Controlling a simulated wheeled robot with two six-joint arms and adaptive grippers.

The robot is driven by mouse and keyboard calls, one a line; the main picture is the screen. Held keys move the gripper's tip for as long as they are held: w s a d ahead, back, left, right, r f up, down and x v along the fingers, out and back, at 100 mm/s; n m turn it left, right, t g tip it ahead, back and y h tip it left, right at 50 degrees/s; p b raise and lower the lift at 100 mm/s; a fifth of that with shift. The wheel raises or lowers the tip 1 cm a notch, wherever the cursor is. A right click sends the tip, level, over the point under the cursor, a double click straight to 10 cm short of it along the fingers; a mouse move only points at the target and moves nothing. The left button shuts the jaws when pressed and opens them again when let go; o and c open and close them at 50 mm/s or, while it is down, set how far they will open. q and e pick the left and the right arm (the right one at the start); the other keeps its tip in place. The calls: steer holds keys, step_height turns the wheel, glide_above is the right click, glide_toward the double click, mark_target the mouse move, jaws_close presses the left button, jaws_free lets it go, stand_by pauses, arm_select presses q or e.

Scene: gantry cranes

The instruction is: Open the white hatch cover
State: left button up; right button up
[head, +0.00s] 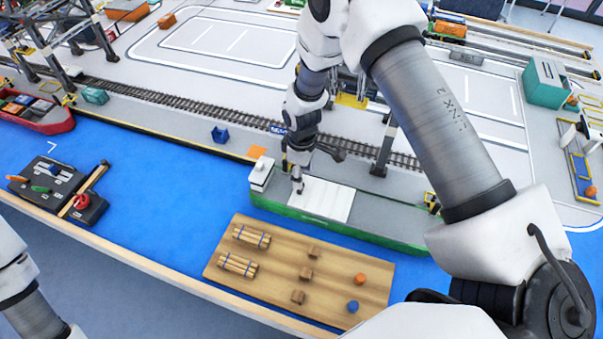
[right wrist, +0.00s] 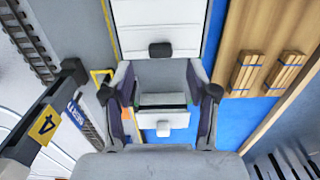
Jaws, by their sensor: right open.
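The white hatch cover (head: 320,200) lies flat on the deck of the green-hulled barge (head: 390,232), just right of the barge's small white cabin (head: 261,173). My right gripper (head: 298,185) is over the cover's left end. In the right wrist view the cover (right wrist: 158,22) is at the top, with a dark knob-like handle (right wrist: 160,50) at its near edge. My right gripper (right wrist: 160,95) is open and empty, its fingers spread on either side below the handle. Any contact with the cover cannot be told. Only part of my left arm shows at lower left; its gripper is out of view.
A wooden board (head: 330,285) with log bundles, blocks and knobs lies in front of the barge. A crane leg (head: 385,150) stands behind the barge, beside the rail track (head: 170,108). Dark tool blocks (head: 60,185) are at left. Blue floor around the barge's left is clear.

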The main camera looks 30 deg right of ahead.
mark_target(303, 192)
steer(key=f, duration=0.1)
steer(key=f+p, duration=0.1)
steer(key=shift+s+a+f, duration=0.15)
steer(key=shift+s+f, duration=0.25)
steer(key=f, duration=0.2)
steer(key=w+f, duration=0.1)
steer(key=shift+d, duration=0.4)
steer(key=shift+s+a+r, duration=0.2)
steer(key=shift+r, duration=0.05)
steer(key=shift+c, duration=1)
steer(key=shift+s+r, duration=0.1)
steer(key=c, duration=0.6)
arm_select(q)
steer(key=shift+s+r, duration=0.2)
steer(key=shift+r, duration=0.55)
arm_select(e)
jaws_close()
